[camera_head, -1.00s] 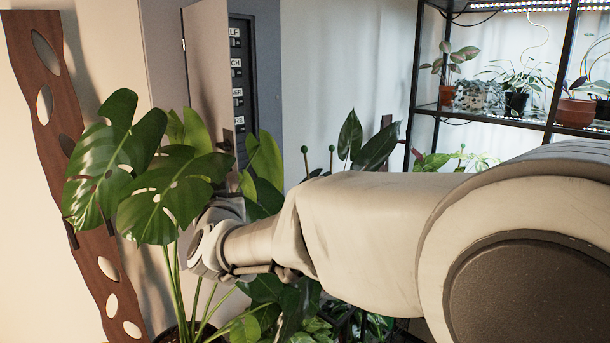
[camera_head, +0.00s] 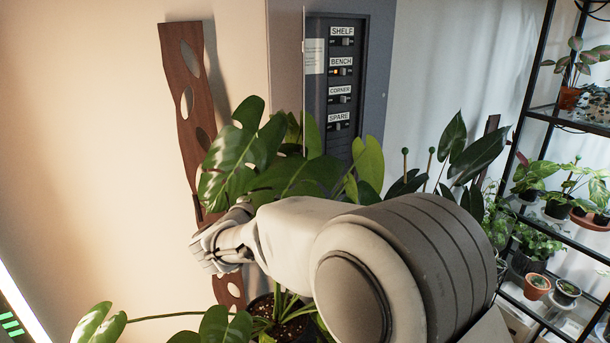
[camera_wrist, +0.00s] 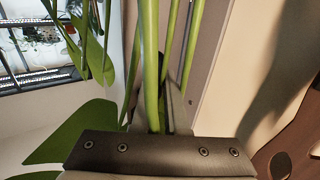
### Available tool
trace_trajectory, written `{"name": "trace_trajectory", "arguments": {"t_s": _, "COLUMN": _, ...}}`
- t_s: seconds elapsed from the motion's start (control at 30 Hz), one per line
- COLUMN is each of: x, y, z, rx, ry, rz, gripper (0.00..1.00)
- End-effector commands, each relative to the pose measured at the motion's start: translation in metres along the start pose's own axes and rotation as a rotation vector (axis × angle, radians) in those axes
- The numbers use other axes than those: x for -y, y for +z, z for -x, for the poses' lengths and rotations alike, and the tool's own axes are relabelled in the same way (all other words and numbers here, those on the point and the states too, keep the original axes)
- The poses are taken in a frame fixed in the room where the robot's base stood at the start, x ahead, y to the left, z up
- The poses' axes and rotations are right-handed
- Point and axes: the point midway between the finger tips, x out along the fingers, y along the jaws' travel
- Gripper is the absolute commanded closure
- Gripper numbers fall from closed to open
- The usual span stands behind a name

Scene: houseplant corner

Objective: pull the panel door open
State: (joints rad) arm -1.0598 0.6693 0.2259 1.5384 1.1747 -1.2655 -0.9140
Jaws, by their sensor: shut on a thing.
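The panel door (camera_head: 304,85) stands swung out from the grey wall box (camera_head: 381,70), its thin edge towards the head camera. Behind it the dark switch panel (camera_head: 341,105) shows, with labels SHELF, BENCH, CORNER and SPARE. My gripper (camera_head: 222,242) is low and left of the box, beside big leaves.
A large-leaved plant (camera_head: 245,160) crowds the gripper and the box's lower part; its pot (camera_head: 285,325) is below. A wavy wooden board (camera_head: 186,110) stands against the left wall. A black shelf rack (camera_head: 535,75) with several pots is at the right.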

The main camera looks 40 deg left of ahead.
Motion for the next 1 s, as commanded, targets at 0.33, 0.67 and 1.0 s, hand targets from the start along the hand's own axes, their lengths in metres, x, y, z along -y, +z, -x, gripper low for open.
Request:
{"name": "trace_trajectory", "arguments": {"t_s": 0.33, "x": 0.0086, "y": -0.0017, "z": 0.0001, "rx": -0.005, "ry": 0.064, "rz": 0.002, "gripper": 1.0}}
{"name": "trace_trajectory", "arguments": {"t_s": 0.67, "x": 0.0086, "y": -0.0013, "z": -0.0003, "rx": -0.005, "ry": 0.067, "rz": 0.002, "gripper": 1.0}}
{"name": "trace_trajectory", "arguments": {"t_s": 1.0, "x": 0.0094, "y": -0.0004, "z": 0.001, "rx": -0.003, "ry": 0.065, "rz": 0.001, "gripper": 0.59}}
